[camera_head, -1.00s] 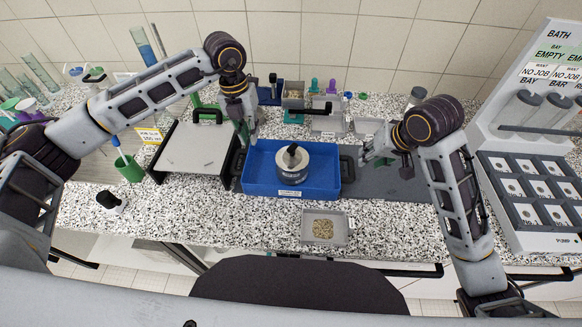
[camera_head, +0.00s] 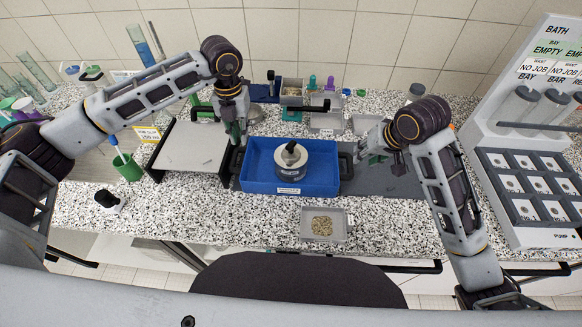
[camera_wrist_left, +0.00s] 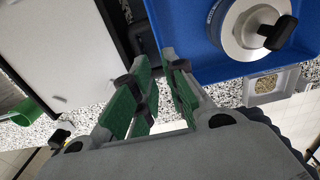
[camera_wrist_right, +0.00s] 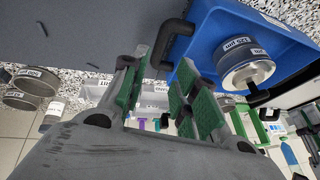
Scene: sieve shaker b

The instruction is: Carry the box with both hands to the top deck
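My right gripper (camera_head: 364,158) is open beside the right handle (camera_head: 346,160). In the right wrist view this handle (camera_wrist_right: 173,38) shows just past the open fingers. A raised grey deck with a black frame (camera_head: 190,148) stands left of the box.
A small grey tray of grains (camera_head: 324,224) lies in front of the box. A dark mat (camera_head: 400,182) extends to the right. A rack labelled BATH (camera_head: 530,130) stands far right.

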